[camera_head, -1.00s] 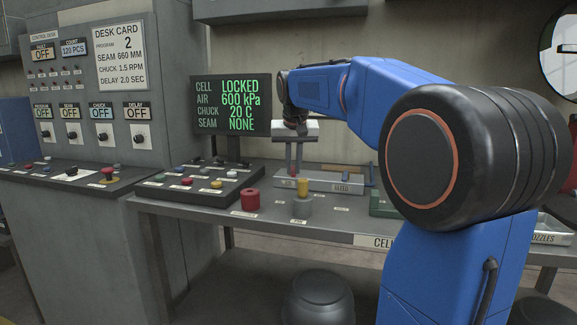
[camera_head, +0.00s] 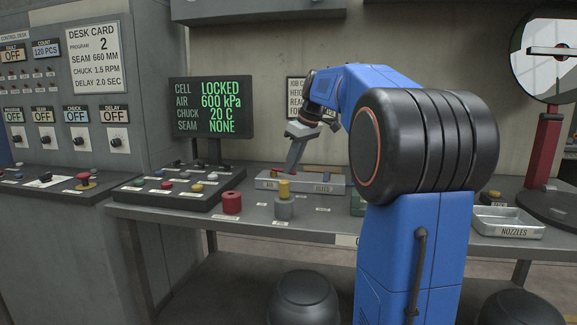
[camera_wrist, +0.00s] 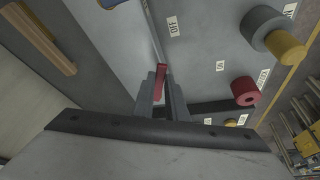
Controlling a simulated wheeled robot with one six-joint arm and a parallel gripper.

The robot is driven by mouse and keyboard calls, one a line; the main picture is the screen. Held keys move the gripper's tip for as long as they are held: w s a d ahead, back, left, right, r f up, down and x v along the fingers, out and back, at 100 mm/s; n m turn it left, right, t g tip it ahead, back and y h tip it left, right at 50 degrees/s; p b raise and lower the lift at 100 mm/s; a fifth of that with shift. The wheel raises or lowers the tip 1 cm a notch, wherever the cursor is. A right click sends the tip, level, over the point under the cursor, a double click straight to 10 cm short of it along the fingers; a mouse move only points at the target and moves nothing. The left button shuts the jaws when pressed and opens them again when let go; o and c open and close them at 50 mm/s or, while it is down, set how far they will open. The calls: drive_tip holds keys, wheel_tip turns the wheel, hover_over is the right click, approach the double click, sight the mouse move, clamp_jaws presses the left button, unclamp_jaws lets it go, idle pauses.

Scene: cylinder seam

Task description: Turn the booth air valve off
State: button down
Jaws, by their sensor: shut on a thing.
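The air valve shows as a red handle (camera_wrist: 161,82) between the two fingers of my gripper (camera_wrist: 162,98) in the wrist view. The fingers are shut on it. An OFF label (camera_wrist: 172,25) and an ON label (camera_wrist: 220,66) lie on the grey surface beside it. I cannot tell which label the handle points to. In the head view my gripper (camera_head: 291,172) reaches down, slanting, to the long grey box (camera_head: 335,181) on the bench, and the handle is too small to make out there. The screen (camera_head: 212,107) reads AIR 600 kPa.
A red cylinder (camera_head: 231,203) and a grey cylinder with a yellow top (camera_head: 284,208) stand on the bench in front of the box. A button panel (camera_head: 150,202) is to the left. A nozzle tray (camera_head: 508,222) and a round mirror (camera_head: 545,70) are at the right.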

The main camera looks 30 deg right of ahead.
drive_tip(key=shift+w+d+n, duration=0.15)
drive_tip(key=shift+d+n, duration=0.15)
drive_tip(key=shift+n, duration=0.1)
idle(0.3)
drive_tip(key=c, duration=1.8)
unclamp_jaws()
drive_tip(key=shift+o, duration=0.2)
drive_tip(key=shift+r, duration=0.1)
drive_tip(key=v, duration=1.7)
drive_tip(key=shift+d, duration=0.35)
drive_tip(key=shift+r, duration=0.1)
